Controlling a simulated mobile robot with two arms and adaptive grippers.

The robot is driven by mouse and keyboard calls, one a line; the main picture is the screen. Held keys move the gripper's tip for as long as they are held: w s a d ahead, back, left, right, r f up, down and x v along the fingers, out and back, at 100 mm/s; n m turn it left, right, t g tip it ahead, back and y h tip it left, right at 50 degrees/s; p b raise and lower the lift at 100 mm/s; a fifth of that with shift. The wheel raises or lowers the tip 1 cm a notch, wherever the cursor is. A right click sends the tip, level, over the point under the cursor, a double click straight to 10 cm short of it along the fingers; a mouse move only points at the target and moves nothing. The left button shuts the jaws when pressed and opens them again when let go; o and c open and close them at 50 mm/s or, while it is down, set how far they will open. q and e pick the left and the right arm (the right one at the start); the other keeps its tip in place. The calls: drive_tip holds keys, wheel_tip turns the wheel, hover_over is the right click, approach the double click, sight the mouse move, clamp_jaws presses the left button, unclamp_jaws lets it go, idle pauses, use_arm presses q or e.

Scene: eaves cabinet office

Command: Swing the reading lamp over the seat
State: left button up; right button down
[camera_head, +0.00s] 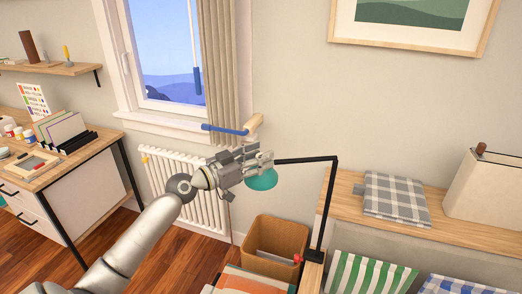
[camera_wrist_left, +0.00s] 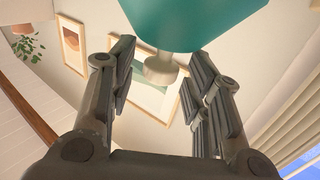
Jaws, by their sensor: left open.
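The reading lamp has a teal shade (camera_head: 261,180) on a black jointed arm (camera_head: 308,160), which runs right to an upright black post. The shade hangs left of the post, above and near the cardboard-coloured bin. My left gripper (camera_head: 266,160) is at the shade and hides part of it. In the left wrist view the shade (camera_wrist_left: 190,22) fills the top, and a cream knob (camera_wrist_left: 160,69) below it shows between my open fingers, with gaps on both sides. A wooden bench top (camera_head: 345,205), perhaps the seat, lies right of the post. My right gripper is out of view.
A folded checked cloth (camera_head: 396,196) and a pale box (camera_head: 490,190) are on the bench. A brown bin (camera_head: 275,243) stands below the lamp. A white radiator (camera_head: 180,190) is under the window, and a desk (camera_head: 75,165) stands at left.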

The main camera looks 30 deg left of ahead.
use_arm(q)
drive_tip(key=shift+w+d, duration=0.2)
drive_tip(key=shift+w, duration=0.3)
clamp_jaws()
